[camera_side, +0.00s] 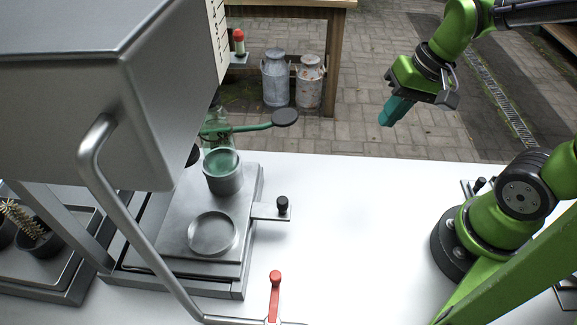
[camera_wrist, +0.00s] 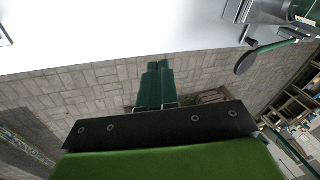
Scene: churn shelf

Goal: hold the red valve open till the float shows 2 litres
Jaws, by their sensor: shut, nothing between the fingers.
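The red valve (camera_side: 275,290) is a small upright lever at the bottom of the side view, on a metal pipe (camera_side: 150,245) from the steel tank (camera_side: 120,100). A pale marked scale (camera_side: 217,35) is on the tank's right edge. A red-and-white piece (camera_side: 239,42) shows beside it; I cannot tell if it is the float, and no level is readable. My gripper (camera_side: 388,122) is shut and empty, up at the right, well away from the valve. Its teal fingers (camera_wrist: 158,68) are together in the wrist view, which does not show the valve.
A steel stand with a round recess (camera_side: 212,233) holds a greenish cup (camera_side: 223,172). A black-knobbed lever (camera_side: 283,206) and a green arm with a dark pad (camera_side: 285,117) stick out rightward. The white tabletop (camera_side: 350,220) is clear between stand and my base. Milk cans (camera_side: 310,82) stand behind.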

